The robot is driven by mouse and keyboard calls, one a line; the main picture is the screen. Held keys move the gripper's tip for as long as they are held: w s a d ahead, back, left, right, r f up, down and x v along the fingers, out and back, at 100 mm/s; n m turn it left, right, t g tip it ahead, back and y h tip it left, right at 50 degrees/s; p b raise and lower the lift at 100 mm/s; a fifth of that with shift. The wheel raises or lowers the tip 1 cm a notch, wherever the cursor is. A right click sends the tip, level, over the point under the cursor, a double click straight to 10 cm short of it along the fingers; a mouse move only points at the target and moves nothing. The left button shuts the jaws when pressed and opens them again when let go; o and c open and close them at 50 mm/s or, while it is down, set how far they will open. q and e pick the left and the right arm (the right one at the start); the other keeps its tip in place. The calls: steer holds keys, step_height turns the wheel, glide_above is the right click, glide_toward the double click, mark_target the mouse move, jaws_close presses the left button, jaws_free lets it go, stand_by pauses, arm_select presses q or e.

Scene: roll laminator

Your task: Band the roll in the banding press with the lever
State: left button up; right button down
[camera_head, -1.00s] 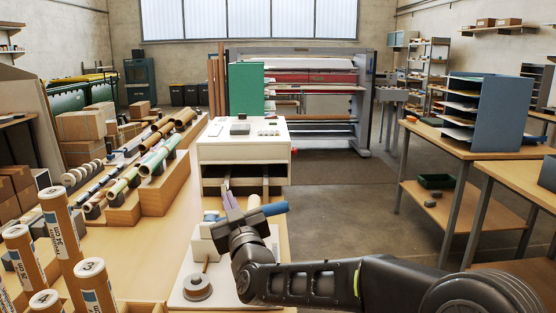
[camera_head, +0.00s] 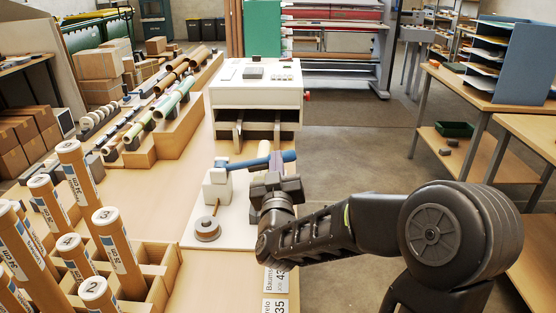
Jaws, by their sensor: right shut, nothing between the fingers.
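The banding press (camera_head: 217,187) is a white block on a white base plate on the bench, left of my right gripper. Its blue lever (camera_head: 240,163) reaches out to the right from the top of the block, nearly level, with a thicker blue end. My right gripper (camera_head: 276,163) is shut and empty. Its fingers are at the lever's right part; I cannot tell whether they touch it. A grey-brown spool (camera_head: 207,229) with a thin upright rod sits at the front of the plate. I cannot make out a roll in the press. My left gripper is out of view.
A white machine (camera_head: 254,88) stands behind the press. Capped cardboard tubes (camera_head: 118,247) stand in a wooden rack (camera_head: 154,266) at front left. Rolls lie on wooden steps (camera_head: 180,127) farther back. Labels lie at the bench's front. Open floor lies to the right.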

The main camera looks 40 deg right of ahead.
mark_target(259, 162)
steer(key=x, duration=0.6)
steer(key=p+x, duration=0.1)
steer(key=x, duration=0.2)
steer(key=shift+f, duration=0.35)
steer(key=shift+s+f, duration=0.3)
steer(key=shift+f, duration=0.55)
steer(key=shift+s+f, duration=0.3)
steer(key=shift+f, duration=0.5)
steer(key=f+m+b, duration=0.1)
steer(key=m+b, duration=0.1)
steer(key=b, duration=0.1)
steer(key=f+m+b, duration=0.1)
steer(key=f+b, duration=0.1)
steer(key=b, duration=0.1)
steer(key=s+d+f+m+g+h+b, duration=0.1)
steer(key=f+m+b, duration=0.1)
steer(key=shift+m+b, duration=0.3)
steer(key=shift+b, duration=0.1)
